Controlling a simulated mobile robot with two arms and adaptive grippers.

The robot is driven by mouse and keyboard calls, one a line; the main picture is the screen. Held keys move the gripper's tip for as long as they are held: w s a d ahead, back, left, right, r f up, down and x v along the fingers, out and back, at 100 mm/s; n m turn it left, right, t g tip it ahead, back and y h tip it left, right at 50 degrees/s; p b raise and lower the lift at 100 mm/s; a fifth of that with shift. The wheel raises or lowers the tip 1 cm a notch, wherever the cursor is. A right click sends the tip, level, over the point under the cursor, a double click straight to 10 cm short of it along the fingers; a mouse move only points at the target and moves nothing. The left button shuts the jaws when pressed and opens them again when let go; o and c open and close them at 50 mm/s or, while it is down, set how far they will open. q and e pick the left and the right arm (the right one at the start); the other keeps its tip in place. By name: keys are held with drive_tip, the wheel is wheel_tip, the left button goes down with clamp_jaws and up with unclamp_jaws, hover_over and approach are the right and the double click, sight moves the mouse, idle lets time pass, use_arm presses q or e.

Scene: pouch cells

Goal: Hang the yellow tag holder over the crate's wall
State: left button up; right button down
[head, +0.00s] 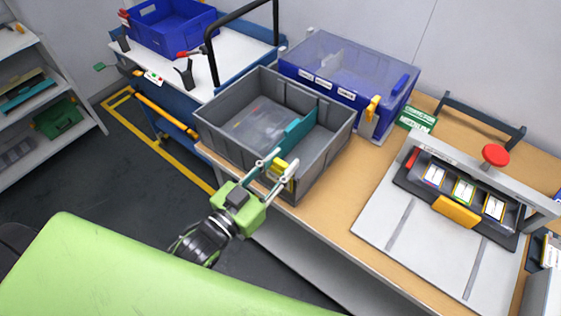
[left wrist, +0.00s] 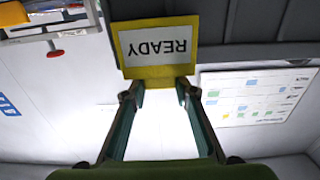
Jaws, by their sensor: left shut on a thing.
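The grey crate (head: 325,157) stands on the wooden bench in the head view. My left gripper (head: 282,166) is at the outer side of the crate's near wall, close to the near right corner. It is shut on the yellow tag holder (head: 278,170). In the left wrist view the tag holder (left wrist: 155,72) sits between the fingertips (left wrist: 160,88), its white READY card upside down in the picture. A dark grey surface, likely the crate's wall (left wrist: 255,45), is right behind it. Whether the holder's hook is over the rim is hidden. My right gripper is not in view.
The crate holds a clear bag (head: 262,128) and a teal divider (head: 299,130). A lidded blue box (head: 345,75) stands close behind it. A tray fixture (head: 385,215) with a red knob (head: 495,155) is to the right. A cart (head: 180,75) stands left.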

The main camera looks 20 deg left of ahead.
use_arm(q)
drive_tip(key=o, duration=1)
drive_tip(key=v, duration=1.2)
drive_tip(key=s+a+f+n+g+y, duration=0.1)
drive_tip(key=s+a+f+g+y, duration=0.15)
drive_tip(key=f, duration=0.95)
drive_tip(key=s+a+f+g+y, duration=0.1)
drive_tip(key=a+f+g, duration=0.15)
drive_tip(key=f, duration=1.05)
drive_tip(key=s+a+f+n+g+y, duration=0.1)
drive_tip(key=s+f+g, duration=0.15)
drive_tip(key=f, duration=0.95)
drive_tip(key=s+f+g, duration=0.2)
drive_tip(key=s+f, duration=0.4)
drive_tip(key=s+f+g+y, duration=0.1)
drive_tip(key=s+f+g, duration=0.2)
drive_tip(key=s+f, duration=0.4)
drive_tip(key=s+f+g, duration=0.3)
drive_tip(key=s+f, duration=0.4)
drive_tip(key=shift+g+y, duration=0.25)
drive_tip(key=shift+y, duration=0.1)
